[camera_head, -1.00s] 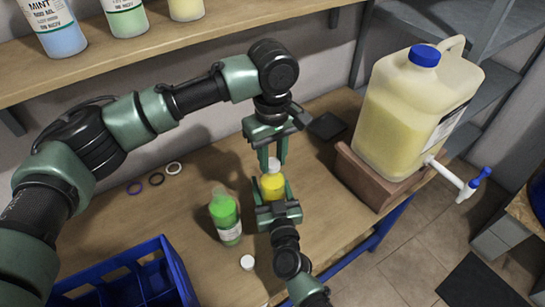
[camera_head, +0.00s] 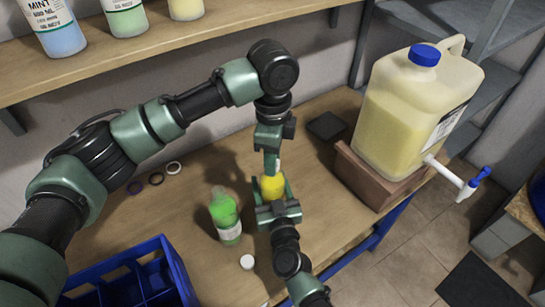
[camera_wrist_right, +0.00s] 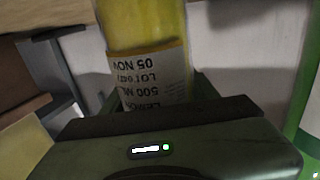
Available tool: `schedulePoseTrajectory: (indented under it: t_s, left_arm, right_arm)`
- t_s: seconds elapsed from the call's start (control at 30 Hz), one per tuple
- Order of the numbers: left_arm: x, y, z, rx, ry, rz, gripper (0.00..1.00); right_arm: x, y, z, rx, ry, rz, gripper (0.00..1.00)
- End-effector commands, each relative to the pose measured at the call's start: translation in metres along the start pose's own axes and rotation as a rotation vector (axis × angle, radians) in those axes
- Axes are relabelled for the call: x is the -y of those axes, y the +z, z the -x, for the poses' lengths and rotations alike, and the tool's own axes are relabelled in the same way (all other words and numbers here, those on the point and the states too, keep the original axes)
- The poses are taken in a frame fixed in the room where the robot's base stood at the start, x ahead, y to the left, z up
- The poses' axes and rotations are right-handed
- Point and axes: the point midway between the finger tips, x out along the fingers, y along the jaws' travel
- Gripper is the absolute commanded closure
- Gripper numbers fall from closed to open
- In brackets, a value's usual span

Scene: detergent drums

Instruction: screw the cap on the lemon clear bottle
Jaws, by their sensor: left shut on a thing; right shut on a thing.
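The lemon bottle (camera_head: 272,187) is yellow and stands upright in my right gripper (camera_head: 277,205), which is shut around its body. In the right wrist view the yellow bottle (camera_wrist_right: 147,28) shows a label, upside down, reading lemon, 500 ml and a lot number. My left gripper (camera_head: 272,164) comes down from above and is shut on the white cap (camera_head: 278,164) at the bottle's top. Its finger hides most of the cap, so I cannot tell how the cap sits on the neck.
A green bottle (camera_head: 226,217) and a loose white cap (camera_head: 247,262) are left of my right gripper. A blue crate (camera_head: 128,262) is at front left. Several rings (camera_head: 174,168) lie behind. A large jug (camera_head: 408,112) with a tap stands on a brown block (camera_head: 362,176) at right.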

Motion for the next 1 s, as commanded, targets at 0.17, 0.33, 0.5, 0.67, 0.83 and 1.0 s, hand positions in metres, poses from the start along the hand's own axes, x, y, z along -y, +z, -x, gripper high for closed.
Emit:
schedulePoseTrajectory:
  t_s: [0.17,0.33,0.5,0.67,0.83,1.0]
  left_arm:
    - [0.001,0.001,0.0,0.002,-0.002,-0.035,1.0]
    - [0.001,0.001,0.0,0.002,-0.002,-0.034,0.49]
    - [0.001,0.001,0.0,0.001,-0.001,-0.034,0.49]
    - [0.001,0.0,0.005,0.0,-0.002,-0.034,0.49]
    - [0.001,0.0,0.026,0.0,-0.005,-0.035,0.49]
    - [0.001,0.0,0.044,0.0,-0.002,-0.035,0.49]
  right_arm:
    - [-0.001,0.0,0.0,0.0,0.001,-0.001,1.0]
    - [-0.001,0.0,0.0,0.0,0.001,-0.001,1.0]
    - [0.0,0.0,0.0,0.0,0.001,0.0,1.0]
    - [0.0,0.0,0.0,0.0,0.001,0.0,1.0]
    - [0.0,0.0,0.0,0.0,0.001,0.0,1.0]
    - [0.0,0.0,0.0,0.0,0.0,0.0,1.0]
